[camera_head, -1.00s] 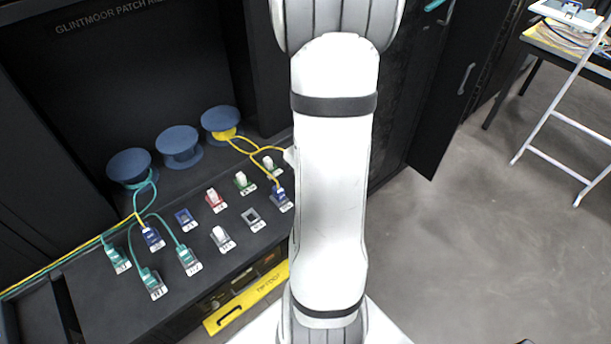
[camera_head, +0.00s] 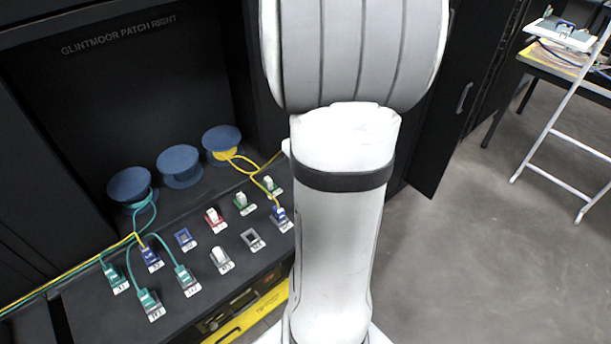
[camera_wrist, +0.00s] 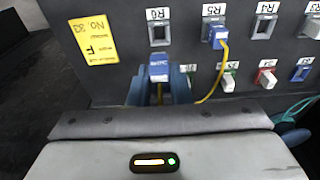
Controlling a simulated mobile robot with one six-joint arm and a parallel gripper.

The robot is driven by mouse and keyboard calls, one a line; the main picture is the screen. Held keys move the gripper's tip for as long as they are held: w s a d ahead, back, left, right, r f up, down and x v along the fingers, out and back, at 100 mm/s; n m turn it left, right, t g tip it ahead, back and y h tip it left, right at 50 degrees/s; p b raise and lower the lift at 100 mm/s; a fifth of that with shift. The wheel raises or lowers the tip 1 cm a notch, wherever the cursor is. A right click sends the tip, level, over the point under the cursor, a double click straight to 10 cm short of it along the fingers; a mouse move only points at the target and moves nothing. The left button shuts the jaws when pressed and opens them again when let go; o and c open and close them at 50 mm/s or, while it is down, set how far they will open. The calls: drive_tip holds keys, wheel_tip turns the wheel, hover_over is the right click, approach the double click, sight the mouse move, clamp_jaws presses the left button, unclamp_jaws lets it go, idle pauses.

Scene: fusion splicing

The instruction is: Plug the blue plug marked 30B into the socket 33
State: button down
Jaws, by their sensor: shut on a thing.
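In the wrist view a blue plug (camera_wrist: 159,70) with a white marking, too blurred to read surely, is held in my gripper (camera_wrist: 158,83). A yellow cable hangs below it. The plug is just below an empty grey-framed socket (camera_wrist: 158,34), whose label seems to read R6; it looks apart from it. To the right another blue plug (camera_wrist: 215,35) with a yellow cable sits in a socket labelled R5. I cannot pick out a label 33 on any socket. In the head view my arm hides the gripper and the held plug.
Empty sockets R4 (camera_wrist: 264,27) and a blue one (camera_wrist: 302,70) are to the right. A yellow sign (camera_wrist: 94,40) is at left. The head view shows blue spools (camera_head: 180,167), teal plugs (camera_head: 149,299) in sockets and a yellow cable (camera_head: 245,163) running behind my arm.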

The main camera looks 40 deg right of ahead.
drive_tip(key=shift+f, duration=0.5)
drive_tip(key=shift+w, duration=0.1)
drive_tip(key=w+a, duration=0.3)
drive_tip(key=a, duration=0.7)
drive_tip(key=w+a, duration=0.4)
drive_tip(key=a, duration=0.6)
drive_tip(key=w+a, duration=0.3)
drive_tip(key=a, duration=0.7)
drive_tip(key=shift+w+d+f, duration=0.1)
drive_tip(key=shift+f, duration=1.5)
drive_tip(key=shift+w+f, duration=0.1)
drive_tip(key=shift+f, duration=1.5)
drive_tip(key=shift+f, duration=0.5)
drive_tip(key=c, duration=1.3)
unclamp_jaws()
drive_tip(key=shift+o, duration=0.2)
